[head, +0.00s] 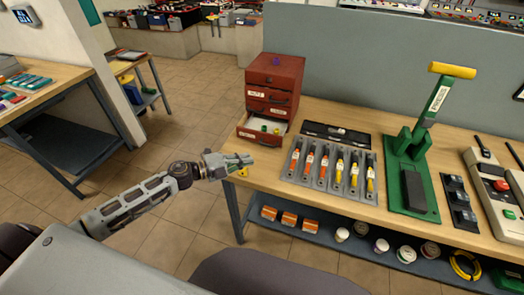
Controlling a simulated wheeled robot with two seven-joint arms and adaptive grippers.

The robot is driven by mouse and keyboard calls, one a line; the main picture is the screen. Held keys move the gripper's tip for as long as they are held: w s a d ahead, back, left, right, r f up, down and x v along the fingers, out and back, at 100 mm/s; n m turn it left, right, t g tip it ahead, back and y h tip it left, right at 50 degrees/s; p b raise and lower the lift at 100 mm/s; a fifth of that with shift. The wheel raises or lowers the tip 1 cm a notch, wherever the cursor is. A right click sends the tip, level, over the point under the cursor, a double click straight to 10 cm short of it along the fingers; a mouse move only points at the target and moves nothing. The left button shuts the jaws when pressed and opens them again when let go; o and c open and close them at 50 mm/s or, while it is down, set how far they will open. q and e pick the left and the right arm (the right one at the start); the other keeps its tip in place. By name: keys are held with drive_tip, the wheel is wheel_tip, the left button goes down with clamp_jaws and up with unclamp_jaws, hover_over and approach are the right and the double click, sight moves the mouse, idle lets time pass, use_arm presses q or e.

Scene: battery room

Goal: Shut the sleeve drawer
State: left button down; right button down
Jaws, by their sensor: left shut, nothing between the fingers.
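A red cabinet of drawers (276,70) stands at the back left corner of the workbench. I cannot read the labels well enough to tell which is the sleeve drawer. My left gripper (249,159) is shut and empty, just in front of and below the open drawer in the picture, by the bench's left edge. Whether it touches the drawer is unclear. My right gripper is out of view.
On the workbench (262,180) are a grey tray of red and yellow tools (330,170), a dark case (337,134) and a green lever press (411,160). A shelf below holds orange boxes (289,218) and jars. Floor is open at left.

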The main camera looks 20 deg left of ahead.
use_arm(q)
drive_tip(key=shift+p+x, duration=0.4)
drive_tip(key=shift+x, duration=2.5)
drive_tip(key=shift+w+f, duration=0.2)
drive_tip(key=shift+w, duration=0.75)
drive_tip(key=shift+w+f, duration=0.2)
drive_tip(key=shift+w, duration=0.75)
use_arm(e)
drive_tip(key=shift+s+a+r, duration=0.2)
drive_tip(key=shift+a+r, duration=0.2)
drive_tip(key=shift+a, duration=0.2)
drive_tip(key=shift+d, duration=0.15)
